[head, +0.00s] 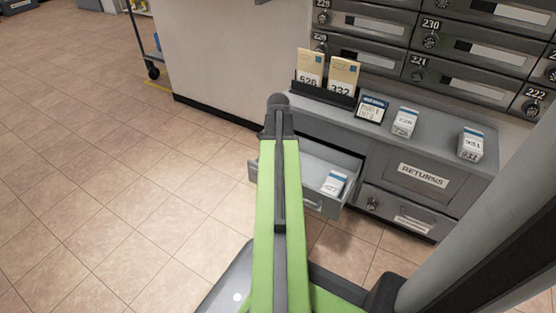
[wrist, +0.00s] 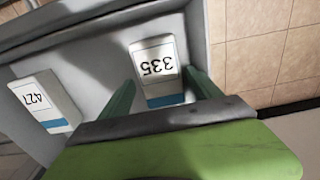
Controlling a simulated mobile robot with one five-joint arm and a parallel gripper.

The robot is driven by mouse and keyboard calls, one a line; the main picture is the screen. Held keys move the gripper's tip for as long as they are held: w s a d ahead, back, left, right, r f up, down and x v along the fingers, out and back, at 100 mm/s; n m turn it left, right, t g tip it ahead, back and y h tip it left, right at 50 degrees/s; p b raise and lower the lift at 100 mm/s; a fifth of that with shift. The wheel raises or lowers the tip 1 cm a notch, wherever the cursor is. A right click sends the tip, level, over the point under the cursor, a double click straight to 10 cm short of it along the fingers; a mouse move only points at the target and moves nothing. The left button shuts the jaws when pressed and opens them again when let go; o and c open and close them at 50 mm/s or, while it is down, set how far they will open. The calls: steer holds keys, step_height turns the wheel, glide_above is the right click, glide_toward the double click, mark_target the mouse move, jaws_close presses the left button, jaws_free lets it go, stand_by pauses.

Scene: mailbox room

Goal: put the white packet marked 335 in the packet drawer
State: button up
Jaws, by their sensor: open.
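The white packet marked 335 (wrist: 157,60), with a blue band, lies inside the open grey packet drawer (head: 299,160) in the wrist view. My gripper (wrist: 160,80) is open, with one finger on each side of this packet and visible gaps beside it. In the head view my green arm covers the gripper and this part of the drawer. The drawer's wall also shows in the wrist view (wrist: 219,50).
Another white packet, marked 427 (wrist: 42,104), lies in the drawer; it appears in the head view (head: 334,183). A black rack (head: 322,94) with brown envelopes, a small sign (head: 371,108) and two white packets (head: 405,122) (head: 471,143) stand on the counter. Tiled floor is clear at left.

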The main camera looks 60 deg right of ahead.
steer(key=shift+w, duration=0.1)
step_height(320, 180, up, 18)
steer(key=p, duration=1.7)
steer(key=shift+f, duration=0.25)
